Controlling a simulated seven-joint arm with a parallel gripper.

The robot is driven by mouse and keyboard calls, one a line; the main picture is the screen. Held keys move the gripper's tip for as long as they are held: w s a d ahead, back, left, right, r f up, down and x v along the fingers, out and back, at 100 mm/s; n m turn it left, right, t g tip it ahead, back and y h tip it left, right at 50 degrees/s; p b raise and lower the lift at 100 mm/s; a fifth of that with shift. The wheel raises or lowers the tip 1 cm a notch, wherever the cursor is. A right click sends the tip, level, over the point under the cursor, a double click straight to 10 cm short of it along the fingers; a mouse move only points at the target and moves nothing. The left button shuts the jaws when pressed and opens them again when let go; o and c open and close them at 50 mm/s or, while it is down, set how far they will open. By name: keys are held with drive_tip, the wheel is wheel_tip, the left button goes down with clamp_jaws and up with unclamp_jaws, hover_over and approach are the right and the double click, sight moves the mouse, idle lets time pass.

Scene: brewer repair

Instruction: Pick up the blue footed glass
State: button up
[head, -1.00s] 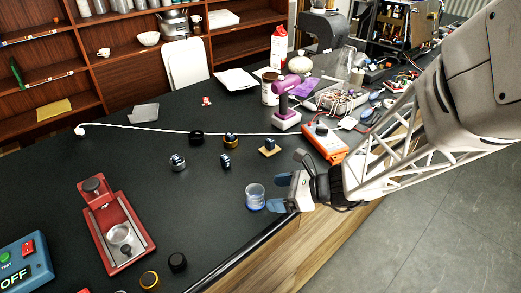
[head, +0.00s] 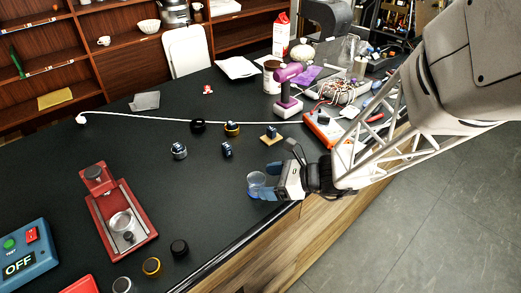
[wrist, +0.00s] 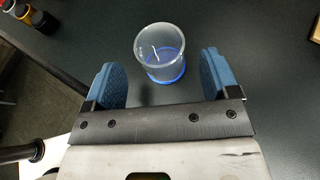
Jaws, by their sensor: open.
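The blue footed glass (head: 256,183) is a clear cup with a blue base, standing upright near the front edge of the black table. In the wrist view the glass (wrist: 160,56) shows between and slightly beyond the two blue fingertips. My gripper (head: 268,182) is at the right of the glass in the head view, reaching over the table edge. In the wrist view my gripper (wrist: 162,82) is open, with a finger on either side of the glass and visible gaps. One finger partly covers the glass in the head view.
Small dark parts (head: 227,149) stand behind the glass on the black table (head: 100,150). A red scale-like device (head: 120,215) is at left, with a blue OFF box (head: 22,255) nearer. An orange meter (head: 322,128) lies behind my arm. The table left of the glass is clear.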

sight(254, 174)
drive_tip(key=shift+x, duration=2.4)
drive_tip(key=shift+w, duration=0.1)
drive_tip(key=c, duration=1)
drive_tip(key=shift+c, duration=0.2)
drive_tip(key=shift+r, duration=0.15)
drive_tip(key=shift+r, duration=1.45)
drive_tip(key=shift+s+d+r, duration=0.15)
drive_tip(key=shift+s+r, duration=0.1)
drive_tip(key=s+d, duration=0.3)
drive_tip(key=s, duration=0.4)
drive_tip(key=s+d+r, duration=0.1)
drive_tip(key=s+d, duration=0.2)
drive_tip(key=s, duration=0.4)
drive_tip(key=shift+d+r, duration=0.2)
drive_tip(key=shift+d, duration=0.1)
